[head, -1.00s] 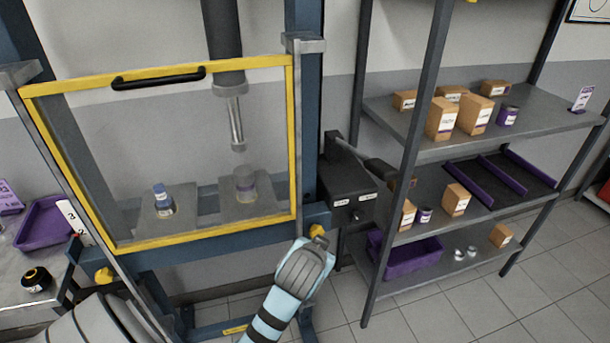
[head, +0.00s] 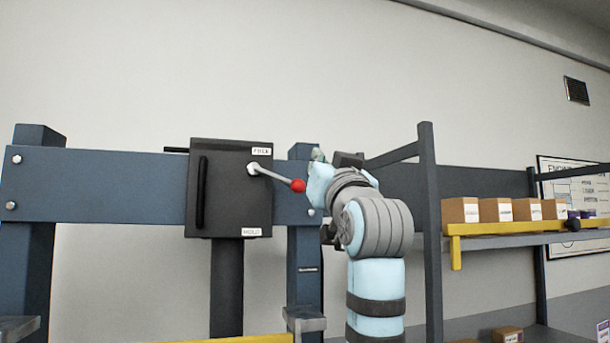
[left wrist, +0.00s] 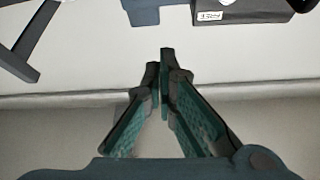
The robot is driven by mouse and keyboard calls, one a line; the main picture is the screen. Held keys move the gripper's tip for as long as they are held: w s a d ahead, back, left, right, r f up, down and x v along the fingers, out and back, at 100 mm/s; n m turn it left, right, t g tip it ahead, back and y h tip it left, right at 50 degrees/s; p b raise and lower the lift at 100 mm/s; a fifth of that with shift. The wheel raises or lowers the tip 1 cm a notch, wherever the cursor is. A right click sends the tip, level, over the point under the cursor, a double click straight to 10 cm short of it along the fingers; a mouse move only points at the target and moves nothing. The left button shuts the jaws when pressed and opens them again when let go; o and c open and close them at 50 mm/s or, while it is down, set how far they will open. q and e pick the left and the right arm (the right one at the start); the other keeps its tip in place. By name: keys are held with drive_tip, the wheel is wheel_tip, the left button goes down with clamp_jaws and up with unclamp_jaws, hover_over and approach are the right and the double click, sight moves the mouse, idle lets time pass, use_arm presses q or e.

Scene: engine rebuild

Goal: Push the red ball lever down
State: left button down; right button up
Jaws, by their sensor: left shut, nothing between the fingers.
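The red ball (head: 298,185) is on the end of a thin grey lever (head: 275,176). The lever comes out of a dark box (head: 230,188) on the press's blue crossbeam and slopes down to the right. The box has a white label near its top and another near its bottom. My left gripper (head: 318,156) is just right of the ball in the head view, mostly hidden by its own wrist; I cannot tell if they touch. In the left wrist view its fingertips (left wrist: 160,60) are together and empty. The ball is not clear there. My right gripper is out of view.
The blue crossbeam (head: 100,185) and post (head: 304,255) frame the box. A shelf rack upright (head: 430,235) stands right of my arm, with cardboard boxes (head: 495,210) on its shelf. A yellow rail edge (head: 240,340) shows at the bottom. Above the beam is bare wall.

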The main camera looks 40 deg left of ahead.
sight(277, 178)
use_arm(q)
drive_tip(key=p+x, duration=0.5)
drive_tip(key=x, duration=0.4)
drive_tip(key=f, duration=0.1)
drive_tip(key=a+f, duration=0.1)
drive_tip(key=f, duration=0.1)
drive_tip(key=shift+w+a+f, duration=0.2)
drive_tip(key=shift+w+f, duration=0.2)
drive_tip(key=shift+a, duration=0.1)
